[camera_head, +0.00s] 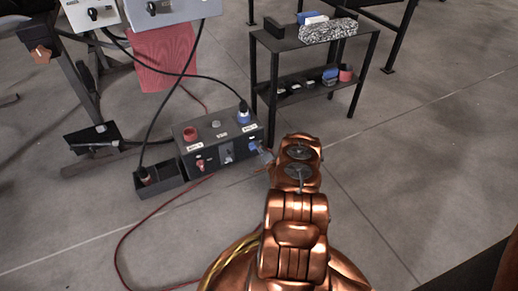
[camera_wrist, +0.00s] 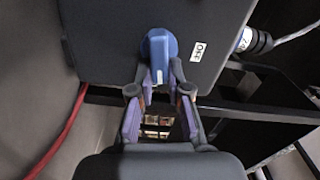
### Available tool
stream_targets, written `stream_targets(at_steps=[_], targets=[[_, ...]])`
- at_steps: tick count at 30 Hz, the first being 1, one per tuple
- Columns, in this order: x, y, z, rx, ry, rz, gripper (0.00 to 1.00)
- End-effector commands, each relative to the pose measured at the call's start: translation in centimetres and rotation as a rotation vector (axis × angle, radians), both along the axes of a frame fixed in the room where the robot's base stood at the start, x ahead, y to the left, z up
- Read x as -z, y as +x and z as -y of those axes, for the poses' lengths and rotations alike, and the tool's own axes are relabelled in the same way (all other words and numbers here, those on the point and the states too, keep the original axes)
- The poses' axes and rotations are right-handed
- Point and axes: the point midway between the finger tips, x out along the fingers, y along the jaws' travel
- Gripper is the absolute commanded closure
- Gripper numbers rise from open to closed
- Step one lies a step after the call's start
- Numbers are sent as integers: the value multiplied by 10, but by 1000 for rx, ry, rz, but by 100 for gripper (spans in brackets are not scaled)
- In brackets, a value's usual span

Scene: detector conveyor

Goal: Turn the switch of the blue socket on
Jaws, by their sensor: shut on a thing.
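The dark socket box (camera_head: 188,160) stands on the floor left of my arm. A blue plug (camera_head: 243,116) is in its top right corner, with a black cable running up from it. The blue switch (camera_head: 253,146) is on the front face below it. In the wrist view the blue switch knob (camera_wrist: 161,48) has a white mark at its lower end, and an OFF label (camera_wrist: 199,51) sits to its right. My gripper (camera_wrist: 160,78) has a finger on each side of the knob's lower end and is shut on it. In the head view my gripper (camera_head: 264,155) is small and partly hidden by my wrist.
A red switch (camera_head: 200,164) and a red socket (camera_head: 190,133) are on the box's left side. A black bin (camera_head: 160,188) stands left of it. A black shelf table (camera_head: 292,42) is behind. A red cable (camera_head: 122,240) curves over the floor. The floor at right is clear.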

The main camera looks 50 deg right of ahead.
Motion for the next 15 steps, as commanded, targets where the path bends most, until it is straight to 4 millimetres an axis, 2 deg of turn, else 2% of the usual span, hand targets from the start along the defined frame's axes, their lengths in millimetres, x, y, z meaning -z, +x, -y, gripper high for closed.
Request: stream_targets(at_steps=[6, 15], targets=[[3, 0, 0, 0, 119, 41, 100], [4, -1, 0, 1, 196, 67, 100]])
